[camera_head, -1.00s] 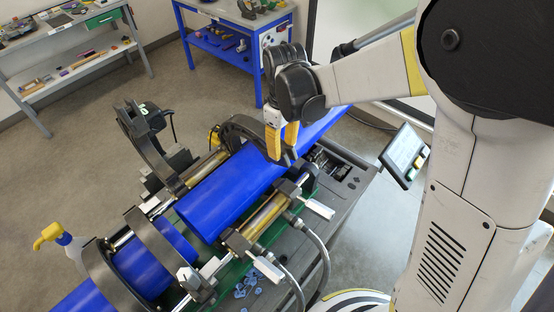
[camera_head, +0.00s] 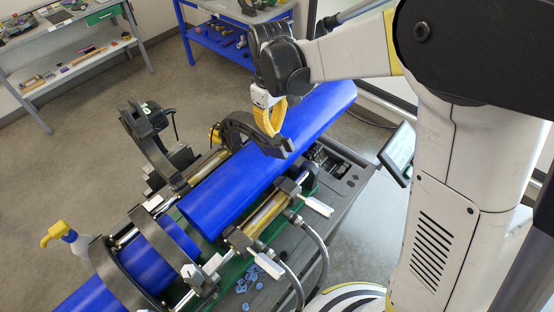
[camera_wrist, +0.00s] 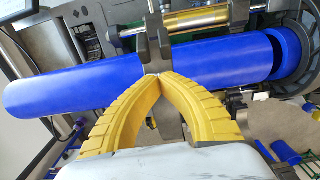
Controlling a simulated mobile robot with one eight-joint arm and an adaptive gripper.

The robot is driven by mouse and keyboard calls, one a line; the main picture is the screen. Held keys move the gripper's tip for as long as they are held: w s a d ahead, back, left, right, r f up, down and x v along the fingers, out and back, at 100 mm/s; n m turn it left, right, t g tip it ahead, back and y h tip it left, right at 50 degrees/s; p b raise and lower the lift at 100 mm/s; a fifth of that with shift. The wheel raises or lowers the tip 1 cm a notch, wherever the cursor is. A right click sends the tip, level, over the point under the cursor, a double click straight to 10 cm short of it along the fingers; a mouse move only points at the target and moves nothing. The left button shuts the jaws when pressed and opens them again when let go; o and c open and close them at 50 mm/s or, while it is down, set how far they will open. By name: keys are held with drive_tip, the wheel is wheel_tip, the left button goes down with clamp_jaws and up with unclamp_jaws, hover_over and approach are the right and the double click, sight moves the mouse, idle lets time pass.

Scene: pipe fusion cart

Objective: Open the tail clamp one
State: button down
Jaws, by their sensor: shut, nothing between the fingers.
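The black tail clamp (camera_head: 238,122) arches over the blue pipe (camera_head: 235,190) at its far part. Its free end (camera_head: 281,147) stands above the pipe, apart from the bracket at the cart's near side. My gripper (camera_head: 270,132) is shut and empty, its yellow fingers just above the clamp's upper part near the free end. In the wrist view, the yellow fingertips (camera_wrist: 155,76) meet in front of the dark clamp bar, which crosses the blue pipe (camera_wrist: 80,84). Whether they touch the clamp, I cannot tell.
A second, open black clamp (camera_head: 142,140) stands at the cart's left. Another clamp ring (camera_head: 103,265) surrounds the nearer pipe. White-handled screws (camera_head: 318,206) and hoses line the cart's right side. A screen (camera_head: 398,150) stands at the right. A yellow-topped spray bottle (camera_head: 70,240) is at left.

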drive_tip(key=shift+w+a+r+p, duration=0.8)
drive_tip(key=shift+w+a+r, duration=0.65)
drive_tip(key=shift+r, duration=0.2)
drive_tip(key=c, duration=2.2)
unclamp_jaws()
drive_tip(key=o, duration=2.2)
wheel_tip(320, 180, up, 7)
drive_tip(key=p, duration=0.3)
drive_tip(key=shift+p, duration=0.4)
